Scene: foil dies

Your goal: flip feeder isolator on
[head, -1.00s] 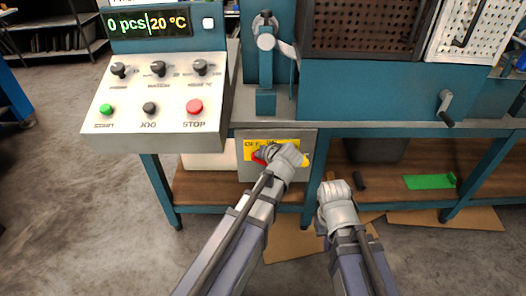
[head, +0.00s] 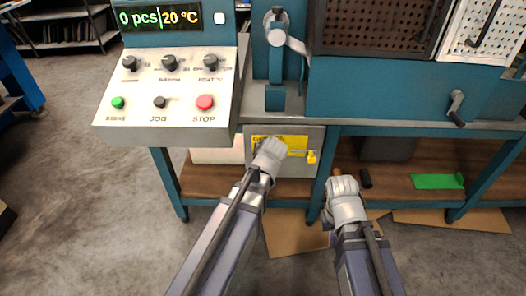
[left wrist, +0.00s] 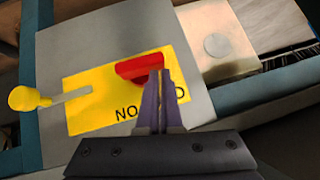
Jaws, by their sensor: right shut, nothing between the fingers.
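The feeder isolator is a grey box (head: 317,168) under the bench top, with a yellow label (head: 293,141) on its front. Its red handle (left wrist: 138,68) shows in the left wrist view, lying roughly along the label's length; in the head view it is hidden behind my left gripper (head: 270,148). In the left wrist view my left fingers (left wrist: 160,76) are together, their tips at the handle's edge; I cannot tell whether they touch. A yellow-ended grey rod (left wrist: 30,99) sticks out from the box. My right gripper (head: 342,183) is shut and empty, low and right of the box.
The control panel (head: 175,85) juts out above and left of the box. A bench leg (head: 322,180) stands just right of the box. The lower shelf (head: 295,190) holds a green piece (head: 437,181). Cardboard (head: 290,240) lies on the floor.

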